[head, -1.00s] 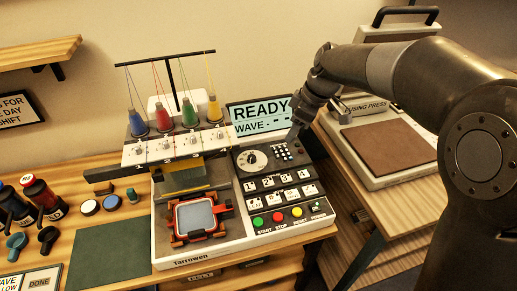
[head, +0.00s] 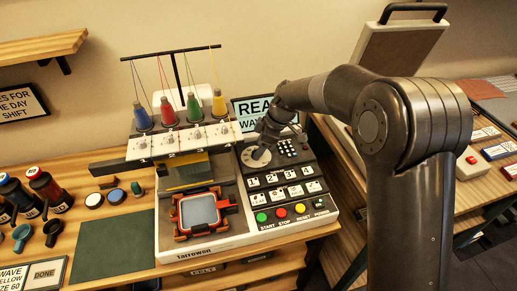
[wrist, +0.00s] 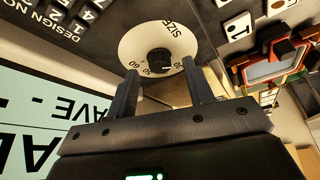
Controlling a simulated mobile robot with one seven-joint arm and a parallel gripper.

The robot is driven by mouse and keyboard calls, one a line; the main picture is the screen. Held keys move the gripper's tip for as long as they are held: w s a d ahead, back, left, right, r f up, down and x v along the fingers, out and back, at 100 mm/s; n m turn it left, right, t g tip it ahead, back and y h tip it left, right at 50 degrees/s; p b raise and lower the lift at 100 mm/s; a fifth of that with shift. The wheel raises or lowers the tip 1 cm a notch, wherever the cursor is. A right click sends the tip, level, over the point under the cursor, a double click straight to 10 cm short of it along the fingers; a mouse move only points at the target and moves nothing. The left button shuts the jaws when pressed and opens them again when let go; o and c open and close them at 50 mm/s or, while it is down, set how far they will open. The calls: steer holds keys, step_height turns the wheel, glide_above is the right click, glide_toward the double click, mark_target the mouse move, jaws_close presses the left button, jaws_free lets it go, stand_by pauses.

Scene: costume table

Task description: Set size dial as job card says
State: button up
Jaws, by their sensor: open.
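The size dial (head: 252,158) is a white disc on the black control panel of the embroidery machine (head: 172,249). In the wrist view it shows upside down, with its black centre knob (wrist: 159,59) and a small light mark on the knob. Some of its numbers are hidden or too small to read. My gripper (head: 266,146) is at the dial from above. In the wrist view its two fingers (wrist: 160,72) are apart, one on each side of the knob; I cannot tell if either touches. The job card (head: 10,279), cut off at lower left, shows "WAVE", "ELLOW" and "ZE 60".
The machine's screen (head: 246,107) stands behind the dial, partly hidden by my arm. Thread cones (head: 194,106) stand left. A press (head: 399,48) stands right.

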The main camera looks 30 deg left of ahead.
steer(key=shift+s+a+f, duration=0.1)
steer(key=shift+a+f, duration=0.1)
steer(key=shift+f, duration=0.4)
steer(key=shift+c, duration=0.6)
steer(key=c, duration=0.9)
steer(key=shift+o, duration=0.2)
